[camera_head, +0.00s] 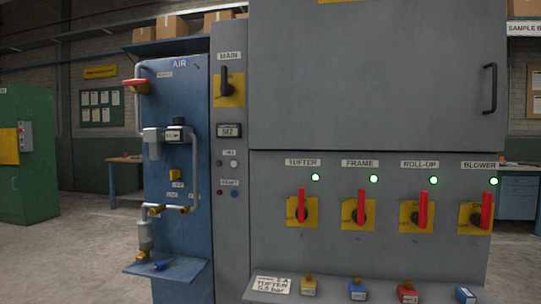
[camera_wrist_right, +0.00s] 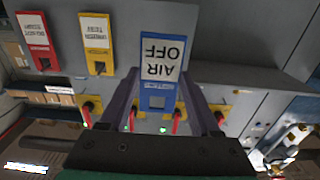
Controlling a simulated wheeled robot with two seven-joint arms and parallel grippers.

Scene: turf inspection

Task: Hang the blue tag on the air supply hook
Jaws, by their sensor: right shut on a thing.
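In the right wrist view, a blue tag (camera_wrist_right: 165,48) with an upside-down white "AIR OFF" label sits between the fingers of my right gripper (camera_wrist_right: 159,88). The gripper is shut on the tag's lower part in that picture. In the head view, the blue air panel (camera_head: 182,100), marked "AIR", stands at left with a red-handled valve (camera_head: 136,84) and silver pipes. I cannot make out a hook for certain on it. Neither gripper nor the held tag shows in the head view.
A red tag (camera_wrist_right: 34,36) and a yellow tag (camera_wrist_right: 97,38) show beside the held tag in the right wrist view. The grey cabinet (camera_head: 370,80) has several red switch handles above a ledge with padlocks. A small shelf (camera_head: 190,272) juts from the air panel's bottom.

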